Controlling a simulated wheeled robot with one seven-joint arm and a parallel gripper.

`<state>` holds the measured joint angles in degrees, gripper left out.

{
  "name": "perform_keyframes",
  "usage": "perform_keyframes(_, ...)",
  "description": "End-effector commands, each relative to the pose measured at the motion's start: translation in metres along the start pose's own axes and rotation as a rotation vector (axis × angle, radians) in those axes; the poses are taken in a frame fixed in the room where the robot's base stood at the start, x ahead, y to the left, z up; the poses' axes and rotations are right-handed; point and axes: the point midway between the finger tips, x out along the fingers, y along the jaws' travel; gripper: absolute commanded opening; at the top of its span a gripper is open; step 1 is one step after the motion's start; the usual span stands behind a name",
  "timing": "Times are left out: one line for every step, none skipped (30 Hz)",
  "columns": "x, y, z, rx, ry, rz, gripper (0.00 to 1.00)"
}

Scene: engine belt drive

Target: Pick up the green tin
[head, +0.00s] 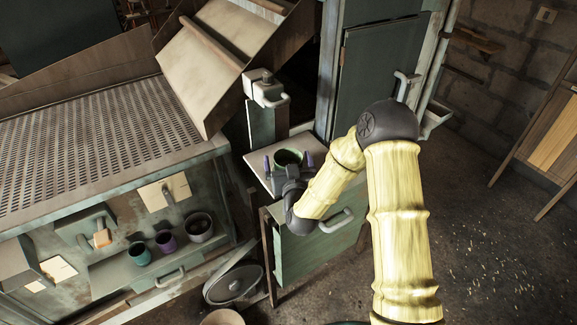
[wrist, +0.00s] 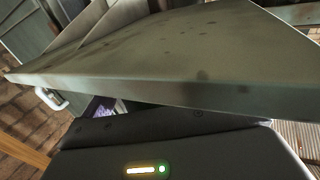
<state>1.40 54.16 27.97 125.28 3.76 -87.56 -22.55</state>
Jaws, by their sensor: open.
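The wrist view shows no tin; a purple finger part (wrist: 99,106) shows there under a wide grey slab (wrist: 190,55).
A teal tin (head: 139,254), a purple tin (head: 166,243) and a grey pot (head: 200,228) stand on a lower shelf at left. A grey device with a handle (head: 264,88) is behind the cabinet. A tall green locker (head: 382,75) stands beyond. The floor at right is open.

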Motion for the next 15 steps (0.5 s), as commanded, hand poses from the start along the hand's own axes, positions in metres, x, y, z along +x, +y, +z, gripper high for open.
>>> perform_keyframes(0.0001, 0.0007, 0.0, 0.0, 0.0, 0.001, 0.98)
perform_keyframes(0.0001, 0.0008, 0.0, 0.0, 0.0, 0.001, 0.94)
perform_keyframes(0.0001, 0.001, 0.0, 0.0, 0.0, 0.002, 0.86)
perform_keyframes(0.0001, 0.001, -0.0001, 0.0, 0.0, 0.002, 0.81)
perform_keyframes(0.0001, 0.0011, -0.0001, 0.0, 0.0, 0.002, 0.75)
perform_keyframes(0.0001, 0.0012, -0.0001, 0.0, 0.0, 0.002, 0.67)
perform_keyframes(0.0001, 0.0012, -0.0001, 0.0, 0.0, 0.002, 0.61)
perform_keyframes(0.0001, 0.0014, -0.0001, 0.0, 0.0, 0.002, 0.55)
perform_keyframes(0.0001, 0.0019, -0.0001, 0.0, 0.0, 0.003, 0.49)
perform_keyframes(0.0002, 0.0022, -0.0003, 0.0, 0.001, 0.004, 0.49)
perform_keyframes(0.0002, 0.0023, -0.0003, 0.0, 0.001, 0.004, 0.45)
perform_keyframes(0.0002, 0.0023, -0.0004, 0.0, 0.001, 0.004, 0.45)
perform_keyframes(0.0002, 0.0023, -0.0004, 0.0, 0.001, 0.004, 0.45)
perform_keyframes(0.0002, 0.0023, -0.0004, 0.0, 0.001, 0.004, 0.45)
perform_keyframes(0.0002, 0.0023, -0.0004, 0.0, 0.001, 0.004, 0.45)
